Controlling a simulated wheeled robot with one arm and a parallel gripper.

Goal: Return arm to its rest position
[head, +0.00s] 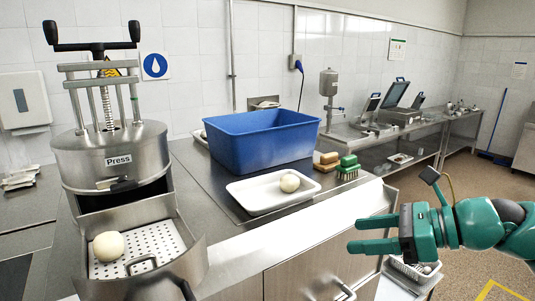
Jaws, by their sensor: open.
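My gripper (374,234) is at the lower right, pointing left, with its two fingers apart and nothing between them. It is in the air in front of the counter, apart from everything on it. My green arm comes in from the right edge. A pale round ball (109,246) sits in the perforated basket (152,238) of the press at the lower left.
A steel press (113,150) with a black-tipped handle stands at the left. A blue bin (260,142) is behind the tray, with brushes (347,166) beside it. A white basket (412,273) is below my gripper. Open floor (470,180) lies at the right.

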